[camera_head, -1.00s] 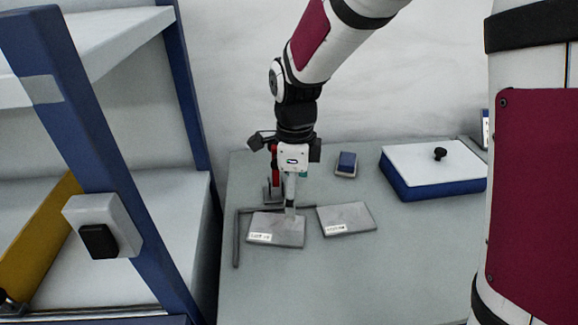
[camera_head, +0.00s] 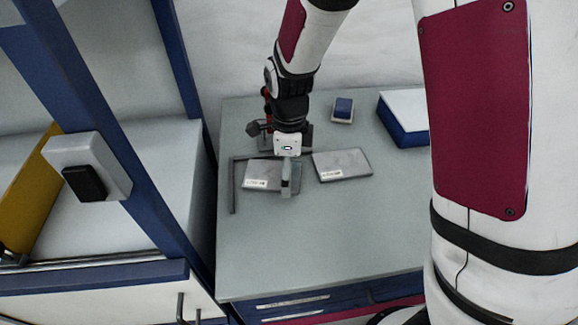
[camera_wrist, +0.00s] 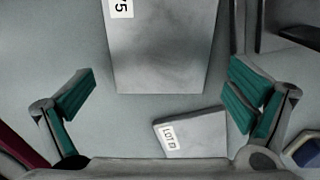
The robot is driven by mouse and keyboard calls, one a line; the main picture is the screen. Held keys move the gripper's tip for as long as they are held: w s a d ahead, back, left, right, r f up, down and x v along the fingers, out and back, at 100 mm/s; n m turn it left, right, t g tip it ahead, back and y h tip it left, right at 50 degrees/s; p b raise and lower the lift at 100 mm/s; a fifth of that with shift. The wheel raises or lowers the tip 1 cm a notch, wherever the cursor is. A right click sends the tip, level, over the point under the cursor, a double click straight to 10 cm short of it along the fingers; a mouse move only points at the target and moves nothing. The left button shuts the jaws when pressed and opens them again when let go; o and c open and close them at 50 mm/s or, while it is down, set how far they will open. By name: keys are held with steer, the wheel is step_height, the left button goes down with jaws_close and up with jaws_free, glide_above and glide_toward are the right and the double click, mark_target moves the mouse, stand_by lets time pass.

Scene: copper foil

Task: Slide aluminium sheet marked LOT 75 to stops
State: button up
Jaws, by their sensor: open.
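The grey sheet whose label reads "75" in the wrist view (camera_wrist: 160,50) lies flat on the bench; in the head view it is the left sheet (camera_head: 262,172). It lies inside the corner of thin dark stops (camera_head: 233,190), with a narrow gap to the left bar. A second grey sheet (camera_head: 342,164), labelled "LOT" with unclear digits, lies to its right and also shows in the wrist view (camera_wrist: 198,132). My gripper (camera_head: 287,180) is over the first sheet's right edge. In the wrist view the gripper (camera_wrist: 160,98) is open, its green-padded fingers wide apart and empty.
A small blue block (camera_head: 343,108) and a blue box with a white lid (camera_head: 403,118) stand at the back of the bench. A blue-framed shelf (camera_head: 95,130) rises on the left. The front of the bench (camera_head: 320,235) is clear.

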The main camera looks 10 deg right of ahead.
steer(key=shift+s, duration=0.1)
steer(key=c, duration=2)
steer(key=shift+d+f, duration=0.1)
steer(key=shift+c, duration=1)
